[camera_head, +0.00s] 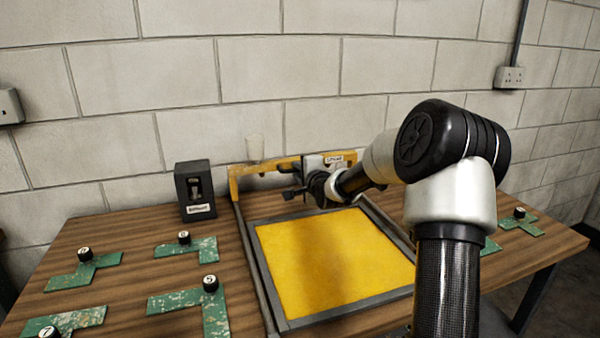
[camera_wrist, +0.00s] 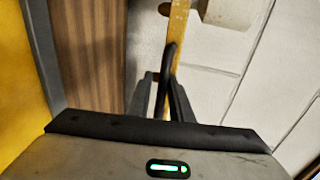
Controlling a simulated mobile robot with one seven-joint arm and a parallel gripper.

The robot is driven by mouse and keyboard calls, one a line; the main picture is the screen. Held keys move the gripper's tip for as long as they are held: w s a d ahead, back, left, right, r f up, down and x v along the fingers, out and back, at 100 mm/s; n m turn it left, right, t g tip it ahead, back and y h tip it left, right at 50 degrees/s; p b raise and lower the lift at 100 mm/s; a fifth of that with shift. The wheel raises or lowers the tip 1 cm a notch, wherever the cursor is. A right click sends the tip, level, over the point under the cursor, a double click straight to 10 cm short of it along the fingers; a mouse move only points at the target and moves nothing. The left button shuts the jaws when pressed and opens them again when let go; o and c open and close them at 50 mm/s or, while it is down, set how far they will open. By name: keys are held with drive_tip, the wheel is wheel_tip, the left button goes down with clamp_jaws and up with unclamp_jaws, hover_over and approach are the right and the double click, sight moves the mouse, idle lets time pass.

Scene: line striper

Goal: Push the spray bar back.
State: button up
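The spray bar (camera_head: 264,168) is a yellow bar along the back of the grey-framed yellow panel (camera_head: 335,262), near the wall. A light block marked with a label (camera_head: 330,160) sits on its right part. In the wrist view the bar (camera_wrist: 179,45) runs upright in the picture, with a dark handle-like piece (camera_wrist: 170,62) in front of it. My gripper (camera_head: 292,194) is at the bar's front side, at the panel's back edge. Its fingers (camera_wrist: 162,88) stand apart, either side of the dark piece, with a slim gap at the left finger. Contact with the piece is unclear.
A black switch box (camera_head: 195,190) stands at the back left. Several green stencil plates with numbered black knobs, such as one plate (camera_head: 186,247), lie on the wooden table (camera_head: 120,225). A block wall closes off the back. My arm covers the panel's right side.

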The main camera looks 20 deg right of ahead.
drive_tip(key=shift+r, duration=0.65)
drive_tip(key=f+p+v, duration=0.1)
drive_tip(key=p+v, duration=0.2)
drive_tip(key=v, duration=1.4)
drive_tip(key=shift+s, duration=0.2)
